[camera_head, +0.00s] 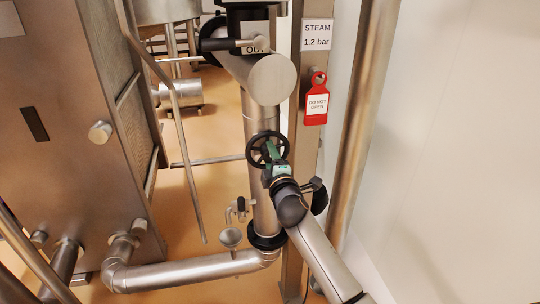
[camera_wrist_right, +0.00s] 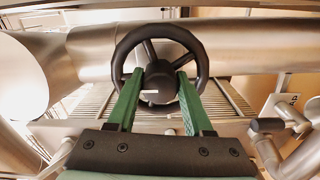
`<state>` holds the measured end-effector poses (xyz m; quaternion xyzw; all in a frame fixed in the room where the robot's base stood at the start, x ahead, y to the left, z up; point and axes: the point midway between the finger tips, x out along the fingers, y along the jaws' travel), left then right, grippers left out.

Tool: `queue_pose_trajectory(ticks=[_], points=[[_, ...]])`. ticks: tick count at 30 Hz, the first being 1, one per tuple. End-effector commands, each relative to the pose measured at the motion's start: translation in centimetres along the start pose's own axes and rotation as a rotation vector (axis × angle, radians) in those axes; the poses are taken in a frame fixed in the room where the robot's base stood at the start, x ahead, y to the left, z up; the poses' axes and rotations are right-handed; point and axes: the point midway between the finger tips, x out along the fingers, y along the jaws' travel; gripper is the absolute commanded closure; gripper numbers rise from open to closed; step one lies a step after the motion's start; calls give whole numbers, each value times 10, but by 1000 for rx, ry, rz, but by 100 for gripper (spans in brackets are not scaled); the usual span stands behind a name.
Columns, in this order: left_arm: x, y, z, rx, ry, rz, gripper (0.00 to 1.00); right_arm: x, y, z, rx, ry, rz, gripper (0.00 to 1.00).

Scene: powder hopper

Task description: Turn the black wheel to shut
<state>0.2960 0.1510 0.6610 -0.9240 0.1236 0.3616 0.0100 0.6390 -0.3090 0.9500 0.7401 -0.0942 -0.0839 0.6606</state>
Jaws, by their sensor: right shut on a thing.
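The black wheel (camera_head: 259,146) is a small spoked handwheel on the front of the upright steel pipe in the head view. In the right wrist view the black wheel (camera_wrist_right: 202,56) fills the upper middle, with its hub between my fingers. My right gripper (camera_head: 271,151) has green fingers and reaches the wheel from the lower right. In the right wrist view my right gripper (camera_wrist_right: 158,92) is shut on the wheel's hub, one finger on each side, inside the rim. My left gripper is not in view.
A red "DO NOT OPEN" tag (camera_head: 316,103) hangs below the "STEAM 1.2 bar" sign (camera_head: 316,35) on a post. A steel cabinet (camera_head: 60,130) stands at the left. A horizontal pipe (camera_head: 190,270) runs low in front. A white wall (camera_head: 460,150) is at the right.

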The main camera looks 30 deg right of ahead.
Motion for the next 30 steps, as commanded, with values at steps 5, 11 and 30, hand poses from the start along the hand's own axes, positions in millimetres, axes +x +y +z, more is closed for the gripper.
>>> queue_pose_trajectory(ticks=[5, 11, 30], points=[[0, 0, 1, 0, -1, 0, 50, 0, -1, 0, 13, 0, -2, 100], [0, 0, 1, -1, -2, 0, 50, 0, -1, 0, 12, 0, -2, 100], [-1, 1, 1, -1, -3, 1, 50, -9, -1, 0, 7, -1, -2, 38]])
